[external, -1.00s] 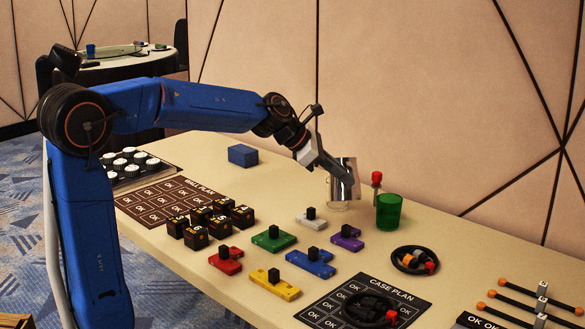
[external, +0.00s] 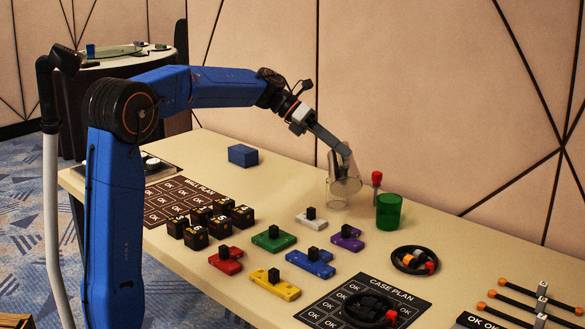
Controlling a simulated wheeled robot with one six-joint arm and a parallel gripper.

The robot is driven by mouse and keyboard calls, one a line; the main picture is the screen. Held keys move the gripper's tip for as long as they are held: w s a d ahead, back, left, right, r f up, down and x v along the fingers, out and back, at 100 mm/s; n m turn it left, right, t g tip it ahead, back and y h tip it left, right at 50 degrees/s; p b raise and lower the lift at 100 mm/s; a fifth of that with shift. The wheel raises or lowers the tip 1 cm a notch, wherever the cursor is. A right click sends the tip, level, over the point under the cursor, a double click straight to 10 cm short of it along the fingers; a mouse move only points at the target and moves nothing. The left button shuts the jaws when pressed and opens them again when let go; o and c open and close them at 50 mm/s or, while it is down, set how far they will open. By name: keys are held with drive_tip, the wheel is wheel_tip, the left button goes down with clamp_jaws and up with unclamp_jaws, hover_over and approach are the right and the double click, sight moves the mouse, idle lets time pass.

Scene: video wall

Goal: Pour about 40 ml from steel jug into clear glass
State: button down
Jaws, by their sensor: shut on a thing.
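The steel jug (external: 350,179) is held up near the back of the table, tilted. My gripper (external: 344,151) is shut on it at its upper part. The clear glass (external: 332,197) stands upright on the table, just below and left of the jug in the picture. The jug overlaps the glass's upper right side, so I cannot tell whether they touch. The jug's mouth and any liquid stream are too small to make out, and so is the level in the glass.
A green cup (external: 389,211) stands close to the right of the jug, with a red-topped object (external: 377,178) behind it. White (external: 311,219) and purple (external: 347,238) blocks lie in front. A blue box (external: 243,155) sits at the back left. The table between is clear.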

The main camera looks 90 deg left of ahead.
sight(337, 160)
drive_tip(key=shift+s+a+r+n+h, duration=0.1)
drive_tip(key=shift+a+r+n+h, duration=0.5)
drive_tip(key=shift+a, duration=0.3)
drive_tip(key=shift+r+t, duration=0.1)
drive_tip(key=shift+t, duration=0.2)
drive_tip(key=shift+a+f+n+h+b, duration=0.2)
drive_tip(key=shift+a+n+h+b, duration=0.2)
drive_tip(key=shift+a+h, duration=0.2)
drive_tip(key=shift+s+a+r, duration=0.1)
drive_tip(key=shift+a+r, duration=0.05)
drive_tip(key=shift+a, duration=0.05)
drive_tip(key=shift+d+h, duration=0.1)
drive_tip(key=shift+h, duration=0.2)
drive_tip(key=shift+d+b, duration=0.1)
drive_tip(key=shift+b, duration=0.25)
drive_tip(key=shift+d+r+t+b, duration=0.1)
drive_tip(key=shift+d+t+b, duration=0.2)
drive_tip(key=shift+d, duration=0.35)
drive_tip(key=shift+a+r+n+h+b, duration=0.3)
drive_tip(key=shift+n+h+b, duration=0.1)
drive_tip(key=shift+b, duration=0.4)
idle(0.5)
